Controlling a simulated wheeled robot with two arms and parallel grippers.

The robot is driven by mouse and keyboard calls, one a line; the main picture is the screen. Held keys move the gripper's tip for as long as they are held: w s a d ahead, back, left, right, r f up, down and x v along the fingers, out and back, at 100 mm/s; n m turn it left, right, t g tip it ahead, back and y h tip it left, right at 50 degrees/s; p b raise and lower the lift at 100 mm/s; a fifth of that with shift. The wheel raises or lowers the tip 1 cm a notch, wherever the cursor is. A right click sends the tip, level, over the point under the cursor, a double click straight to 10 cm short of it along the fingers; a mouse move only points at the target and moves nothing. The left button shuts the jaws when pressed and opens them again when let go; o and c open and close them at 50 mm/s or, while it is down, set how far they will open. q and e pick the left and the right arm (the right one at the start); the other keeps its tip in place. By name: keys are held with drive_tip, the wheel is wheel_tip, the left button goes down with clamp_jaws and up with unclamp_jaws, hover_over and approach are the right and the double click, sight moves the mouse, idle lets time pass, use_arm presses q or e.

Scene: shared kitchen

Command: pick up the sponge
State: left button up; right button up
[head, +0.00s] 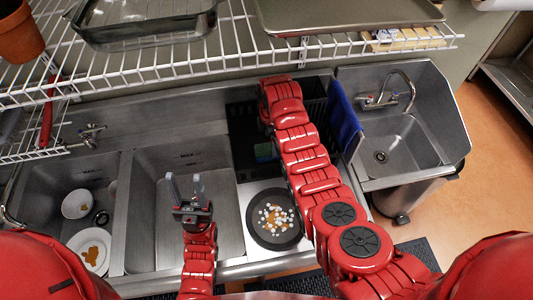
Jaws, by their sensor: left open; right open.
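A small blue and green block (265,152), which looks like the sponge, sits in the dark rack area behind the dark plate. My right arm reaches over the counter just to the right of it. My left gripper (185,190) is open and empty, fingers pointing up in the picture, over the middle sink basin. It is apart from the block, to the left and nearer to me.
A dark plate (262,232) with white bits and an orange smear lies on the counter. The left basin holds a white bowl (76,203) and a soiled white plate (103,240). The middle basin (150,230) looks empty. A wire shelf (130,72) overhangs the back. A blue cloth (345,118) hangs right.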

sight(266, 152)
drive_tip(key=shift+s+f, duration=0.1)
drive_tip(key=shift+f, duration=0.25)
wheel_tip(266, 152, down, 5)
drive_tip(key=shift+r+b, duration=0.15)
drive_tip(key=shift+b, duration=0.95)
drive_tip(key=shift+r, duration=0.1)
drive_tip(key=shift+c, duration=0.6)
drive_tip(key=c, duration=1.2)
drive_tip(key=shift+r, duration=0.1)
